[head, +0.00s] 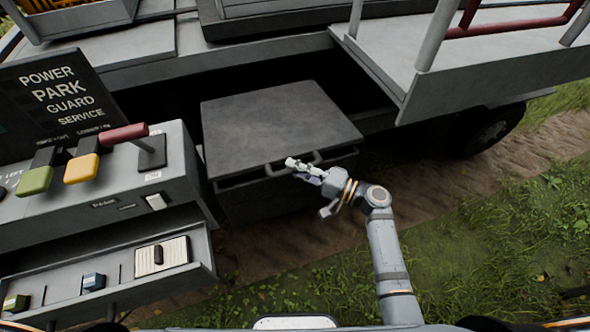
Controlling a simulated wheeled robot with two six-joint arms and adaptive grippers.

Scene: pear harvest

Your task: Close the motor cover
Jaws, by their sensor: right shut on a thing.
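The motor cover (280,120) is a large dark grey panel in the middle of the head view, set below the machine's platform. A handle bar (275,170) runs along its near edge. My right gripper (296,166) is at this handle and is shut on it, near its right part. The fingers hide a bit of the handle. The cover's near edge stands out from the platform, above a dark box front. My left gripper does not show.
A control console (105,195) with green, yellow and red levers stands on the left. An open drawer (120,280) with small switches lies below it. A platform with a railing (470,60) is at upper right. Grass and a dirt track lie at lower right.

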